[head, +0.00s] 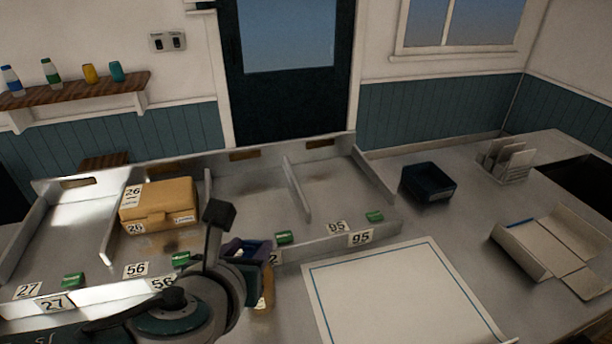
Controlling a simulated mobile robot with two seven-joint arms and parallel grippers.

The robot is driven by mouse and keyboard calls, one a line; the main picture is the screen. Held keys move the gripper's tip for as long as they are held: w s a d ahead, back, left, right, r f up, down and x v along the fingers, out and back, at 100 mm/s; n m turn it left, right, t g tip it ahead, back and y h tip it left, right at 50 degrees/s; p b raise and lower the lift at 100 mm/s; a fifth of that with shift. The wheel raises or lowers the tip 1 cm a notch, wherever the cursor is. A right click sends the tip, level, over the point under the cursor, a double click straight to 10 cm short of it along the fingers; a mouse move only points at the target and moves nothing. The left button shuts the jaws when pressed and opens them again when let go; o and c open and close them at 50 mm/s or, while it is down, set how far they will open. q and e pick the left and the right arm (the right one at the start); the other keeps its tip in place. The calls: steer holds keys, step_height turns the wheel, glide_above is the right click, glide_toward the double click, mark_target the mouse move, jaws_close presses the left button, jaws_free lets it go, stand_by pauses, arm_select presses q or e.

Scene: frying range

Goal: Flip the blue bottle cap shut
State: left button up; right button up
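A white bottle with a blue band (11,81) stands at the left end of the brown wall shelf (75,91), at the far left. Its top is too small to tell whether a cap is open or shut. My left gripper (245,255) is at the lower middle, over the front edge of the metal sorting tray, far from the shelf. My own wrist hides most of its fingers, so its opening cannot be told. A small tan patch (266,289) shows beside it, too unclear to name. My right gripper is out of view.
A green-banded bottle (50,72), a yellow bottle (90,73) and a teal one (116,71) share the shelf. A cardboard box (158,203) sits in the divided tray (245,207). A dark blue bin (428,182) and an open carton (548,249) stand right. The white mat (400,290) is clear.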

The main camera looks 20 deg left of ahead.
arm_select(q)
steer(key=o, duration=0.4)
steer(key=shift+p+v, duration=0.9)
steer(key=shift+v, duration=4.1)
